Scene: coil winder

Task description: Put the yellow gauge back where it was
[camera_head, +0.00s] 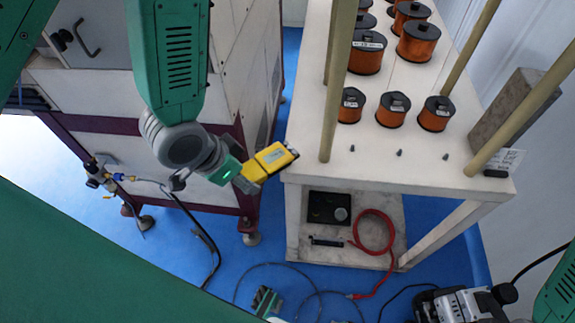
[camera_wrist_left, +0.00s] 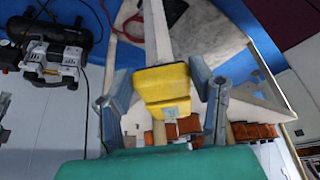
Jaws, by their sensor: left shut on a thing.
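The yellow gauge (camera_head: 268,161) is a blocky yellow piece with a grey-blue label patch. It is held in the air in front of the left corner of the white coil table. My left gripper (camera_head: 244,178) is shut on its near end, and the far end sticks out toward the table. In the left wrist view the gauge (camera_wrist_left: 163,88) sits between the two grey fingers of the gripper (camera_wrist_left: 165,92). I cannot make out my right gripper.
The white table (camera_head: 400,168) carries several copper coils (camera_head: 392,109), upright posts (camera_head: 338,80) and small pegs. Its lower shelf holds a red hose (camera_head: 375,232) and a black box (camera_head: 328,208). A cabinet (camera_head: 150,150) stands left. A compressor (camera_head: 460,303) is on the blue floor.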

